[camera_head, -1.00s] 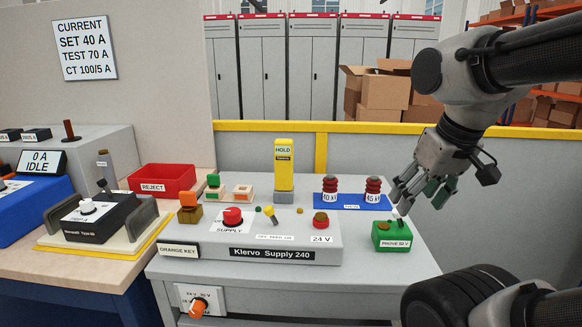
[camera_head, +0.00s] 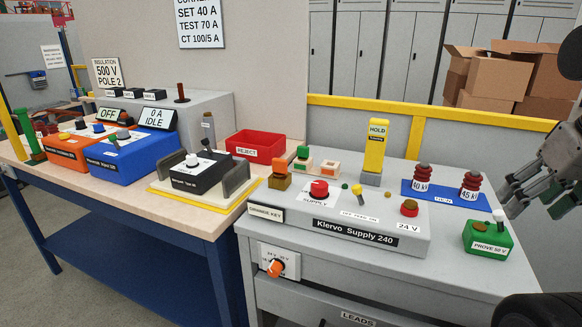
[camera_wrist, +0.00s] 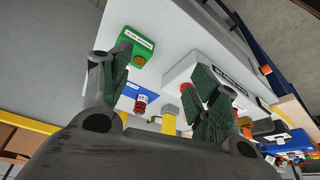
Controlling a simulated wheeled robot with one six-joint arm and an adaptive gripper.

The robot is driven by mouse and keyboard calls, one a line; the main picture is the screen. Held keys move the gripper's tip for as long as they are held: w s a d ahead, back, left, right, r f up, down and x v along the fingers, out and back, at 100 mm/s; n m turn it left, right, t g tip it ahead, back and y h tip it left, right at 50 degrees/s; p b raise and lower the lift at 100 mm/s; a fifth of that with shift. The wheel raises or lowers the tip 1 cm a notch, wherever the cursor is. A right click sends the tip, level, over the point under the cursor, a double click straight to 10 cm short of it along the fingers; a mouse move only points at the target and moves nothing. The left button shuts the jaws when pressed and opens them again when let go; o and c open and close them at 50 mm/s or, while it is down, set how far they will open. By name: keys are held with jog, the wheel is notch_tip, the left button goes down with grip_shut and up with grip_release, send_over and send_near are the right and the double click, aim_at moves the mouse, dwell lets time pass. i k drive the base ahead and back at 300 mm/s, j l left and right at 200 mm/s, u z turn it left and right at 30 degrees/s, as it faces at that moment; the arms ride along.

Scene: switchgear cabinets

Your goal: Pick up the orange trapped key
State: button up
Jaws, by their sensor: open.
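An orange block (camera_head: 279,168) sits on a brass-coloured base (camera_head: 278,183) at the left end of the grey Klervo Supply 240 unit (camera_head: 408,225). The ORANGE KEY label (camera_head: 265,214) is just in front of it, so I take the block as the orange key. My gripper (camera_head: 507,198) is at the right edge of the head view, near the green PROVE 50 V box and far right of the key. In the wrist view my gripper (camera_wrist: 160,88) has its fingers spread apart with nothing between them. I cannot clearly make out the key there.
A yellow HOLD post (camera_head: 376,146) stands behind the unit. A blue mat (camera_head: 440,195) with red insulators and the green box (camera_head: 487,240) are at right. A green-topped block (camera_head: 303,152) is close behind the key. An orange knob (camera_head: 276,267) is on the bench front.

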aim_at(279, 166)
jog(key=j, duration=0.4)
jog(key=i+j+u, duration=0.1)
jog(key=j, duration=0.3)
jog(key=i+j, duration=0.15)
jog(key=j, duration=0.25)
